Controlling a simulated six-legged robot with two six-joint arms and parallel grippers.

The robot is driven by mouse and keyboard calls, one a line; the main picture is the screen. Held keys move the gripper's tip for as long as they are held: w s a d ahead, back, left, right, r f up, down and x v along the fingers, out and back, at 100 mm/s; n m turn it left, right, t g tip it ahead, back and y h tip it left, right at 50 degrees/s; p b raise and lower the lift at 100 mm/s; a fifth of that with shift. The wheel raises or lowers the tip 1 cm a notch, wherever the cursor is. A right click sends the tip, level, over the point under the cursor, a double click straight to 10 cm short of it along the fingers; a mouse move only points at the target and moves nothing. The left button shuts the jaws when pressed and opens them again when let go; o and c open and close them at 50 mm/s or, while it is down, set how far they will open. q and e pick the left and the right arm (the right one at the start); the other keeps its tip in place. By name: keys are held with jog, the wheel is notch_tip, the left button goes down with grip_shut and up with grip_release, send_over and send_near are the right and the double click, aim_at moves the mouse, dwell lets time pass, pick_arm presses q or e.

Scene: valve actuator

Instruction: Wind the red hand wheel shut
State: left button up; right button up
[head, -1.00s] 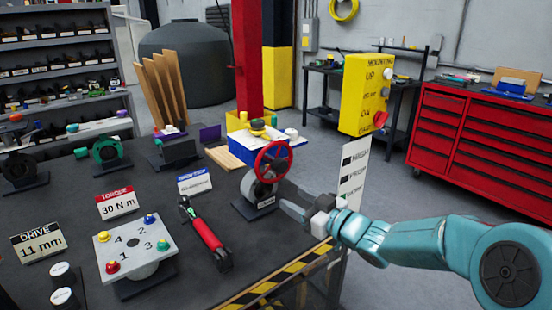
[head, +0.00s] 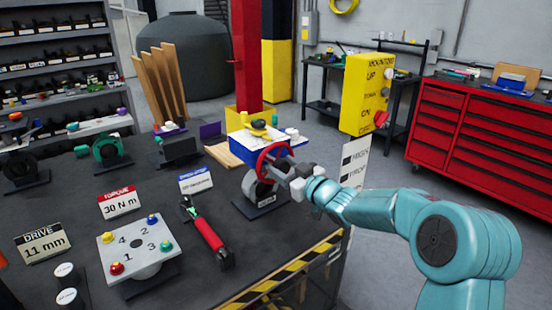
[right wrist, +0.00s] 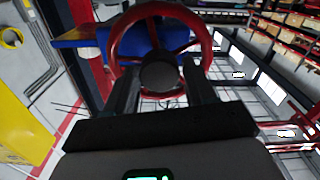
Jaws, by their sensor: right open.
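The red hand wheel (head: 270,158) stands upright on a grey valve body (head: 262,189) near the right edge of the dark workbench. In the right wrist view the wheel (right wrist: 117,37) fills the upper middle, with its dark round hub (right wrist: 159,72) facing me. My right gripper (head: 290,175) is at the wheel's lower right in the head view and hides part of its rim. In the right wrist view its two dark fingers (right wrist: 160,85) are apart, one on each side of the hub. I cannot tell whether they touch it. My left gripper is not in view.
A red-handled torque wrench (head: 208,235) and a plate with coloured bolts (head: 138,247) lie left of the valve. A blue box (head: 262,143) stands behind the wheel, and a white label board (head: 353,165) is to its right. Hazard tape marks the bench edge.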

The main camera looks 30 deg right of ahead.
aim_at(278, 161)
jog(key=shift+w+a, duration=0.1)
jog(key=shift+w, duration=0.9)
jog(key=shift+w+r+p, duration=0.1)
jog(key=shift+w+p, duration=0.25)
jog(key=shift+w, duration=0.6)
jog(key=shift+s, duration=0.1)
jog(key=c, duration=0.7)
jog(key=shift+m+p, duration=0.3)
jog(key=shift+m, duration=0.3)
jog(key=m+p, duration=0.1)
jog(key=m, duration=0.2)
jog(key=shift+r+m+p, duration=0.15)
jog(key=shift+m+p, duration=0.25)
jog(key=shift+c, duration=0.2)
jog(key=shift+d+m+p, duration=0.2)
jog(key=shift+m+p, duration=0.65)
jog(key=shift+m, duration=1.45)
